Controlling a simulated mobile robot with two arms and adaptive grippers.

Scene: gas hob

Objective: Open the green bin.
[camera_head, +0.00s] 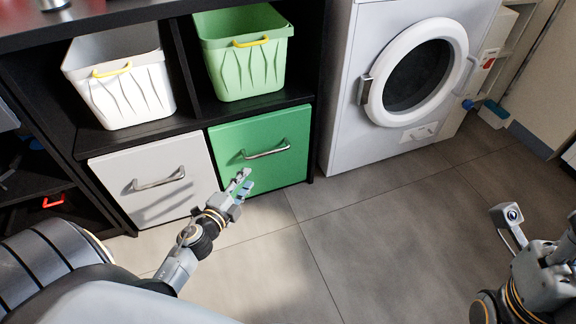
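The green bin front (228,139) is in the lower row of the dark shelf unit, closed and flush with the frame. A silver bar handle (266,154) runs across it. My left gripper (243,182) is in front of the lower part of this front, below and left of the handle. Its fingertips look slightly apart with nothing between them, and it does not hold the handle. My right gripper (541,218) is at the right edge of the view, over the floor, with fingers spread and empty. It is partly cut off.
A grey-white bin front (110,172) with a handle is on the left. Above are a white basket (125,100) and a light green basket (245,75). A washing machine (345,130) stands to the right. The tiled floor (370,220) ahead is clear.

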